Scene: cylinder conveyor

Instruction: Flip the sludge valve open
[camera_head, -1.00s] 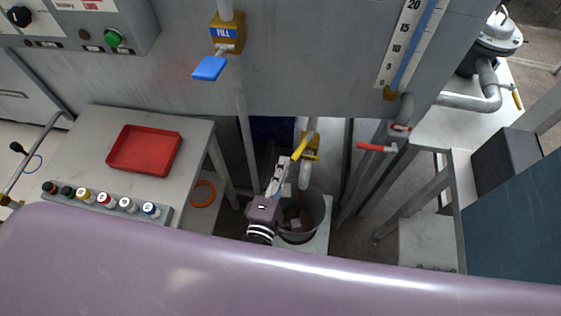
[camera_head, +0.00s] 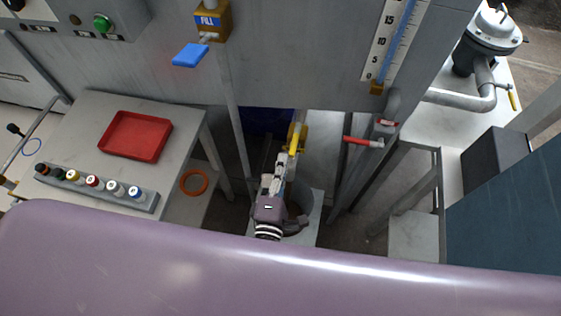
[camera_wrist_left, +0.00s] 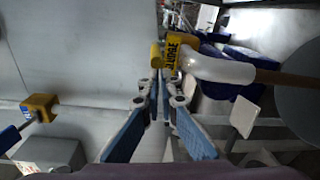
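The sludge valve (camera_head: 302,138) is a yellow fitting with a yellow lever on a pipe under the grey tank. In the left wrist view its yellow body (camera_wrist_left: 182,52) carries dark lettering, partly reading "SLUDGE", and the lever end (camera_wrist_left: 155,56) points back at me. My left gripper (camera_head: 284,156) reaches up to the lever's near end. In the left wrist view its fingertips (camera_wrist_left: 159,76) are close together, right at the lever end. I cannot tell whether the lever is between them or only touched. My right gripper is out of view.
A grey bucket (camera_head: 299,203) stands below, partly hidden by my left gripper. A red lever (camera_head: 362,141) is right of the valve. A blue lever marked FILL (camera_head: 190,55) is upper left. A red tray (camera_head: 135,114) lies on the left table (camera_head: 190,140).

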